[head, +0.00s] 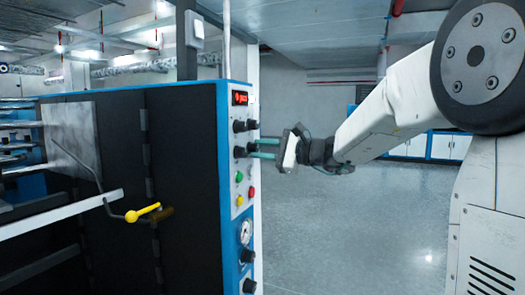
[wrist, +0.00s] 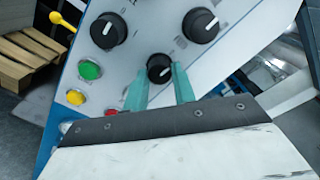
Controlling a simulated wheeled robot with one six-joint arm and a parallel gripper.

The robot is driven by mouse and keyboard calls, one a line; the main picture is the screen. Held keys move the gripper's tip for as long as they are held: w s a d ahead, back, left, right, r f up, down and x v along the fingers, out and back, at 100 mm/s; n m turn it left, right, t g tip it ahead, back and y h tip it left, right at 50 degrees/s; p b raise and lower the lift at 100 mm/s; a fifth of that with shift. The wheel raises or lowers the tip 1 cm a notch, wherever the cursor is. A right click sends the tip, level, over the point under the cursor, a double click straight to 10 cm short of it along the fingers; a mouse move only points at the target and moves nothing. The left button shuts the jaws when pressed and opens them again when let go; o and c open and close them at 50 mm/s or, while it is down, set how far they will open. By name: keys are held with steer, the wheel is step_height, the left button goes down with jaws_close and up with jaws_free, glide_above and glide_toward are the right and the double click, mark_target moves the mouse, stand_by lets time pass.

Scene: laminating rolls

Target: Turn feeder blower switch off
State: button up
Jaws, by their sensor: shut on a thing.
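The control panel (head: 226,190) is a white face with blue edging on a dark machine. My gripper (head: 264,148) reaches it from the right, its teal fingers at the panel's knobs. In the wrist view my gripper (wrist: 161,77) is shut on a small black knob (wrist: 159,68), with one finger on each side. The knob's white pointer line is tilted up to the right. Two larger black knobs, one on the left (wrist: 108,30) and one on the right (wrist: 200,25), sit above it. The labels are too small to read, so I cannot tell which is the feeder blower switch.
A green button (wrist: 90,70), a yellow button (wrist: 76,97) and a red button (wrist: 112,113) are close to my fingers. A red display (head: 240,98) is above the knobs and a gauge (head: 246,232) is lower down. A yellow-handled lever (head: 142,212) sticks out left. The floor (head: 370,220) on the right is clear.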

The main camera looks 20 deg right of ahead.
steer(key=shift+n, duration=0.5)
steer(key=o, duration=1)
steer(key=v, duration=0.8)
steer(key=shift+w, duration=0.1)
